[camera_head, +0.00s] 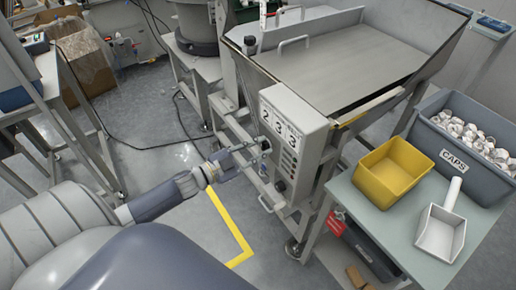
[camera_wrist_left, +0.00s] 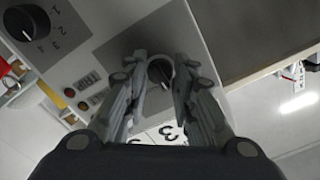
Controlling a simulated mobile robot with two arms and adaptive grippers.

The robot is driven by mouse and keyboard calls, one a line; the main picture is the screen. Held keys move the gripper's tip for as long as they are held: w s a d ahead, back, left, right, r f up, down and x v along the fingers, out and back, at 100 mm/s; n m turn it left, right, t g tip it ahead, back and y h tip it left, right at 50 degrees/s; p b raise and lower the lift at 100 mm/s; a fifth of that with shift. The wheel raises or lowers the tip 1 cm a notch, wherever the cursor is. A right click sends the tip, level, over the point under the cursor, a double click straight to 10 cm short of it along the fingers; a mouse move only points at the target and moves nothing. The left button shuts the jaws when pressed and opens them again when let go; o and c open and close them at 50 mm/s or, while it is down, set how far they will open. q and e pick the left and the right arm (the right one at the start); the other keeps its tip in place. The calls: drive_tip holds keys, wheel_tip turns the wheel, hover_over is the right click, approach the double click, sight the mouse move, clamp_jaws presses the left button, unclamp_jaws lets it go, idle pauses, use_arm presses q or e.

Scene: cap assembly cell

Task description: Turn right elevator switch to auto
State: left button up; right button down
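A grey control box (camera_head: 295,130) with large digits on its face stands in the middle of the head view, on the front of a metal hopper machine. A round dark switch knob (camera_wrist_left: 160,72) sits on its panel in the left wrist view. My left gripper (camera_head: 262,148) is at the panel. In the left wrist view its two fingers (camera_wrist_left: 161,62) stand apart on either side of the knob; contact cannot be made out. The knob's setting and label are not readable, partly hidden by the fingers. My right gripper is not in view.
Another black knob (camera_wrist_left: 27,22) with numbers around it and small red buttons (camera_wrist_left: 82,106) are on the panel. A table (camera_head: 375,222) at the right holds a yellow bin (camera_head: 385,185), a white scoop (camera_head: 440,232) and a grey caps crate (camera_head: 440,150).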

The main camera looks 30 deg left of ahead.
use_arm(q)
drive_tip(key=o, duration=0.3)
drive_tip(key=v, duration=1.2)
idle(0.4)
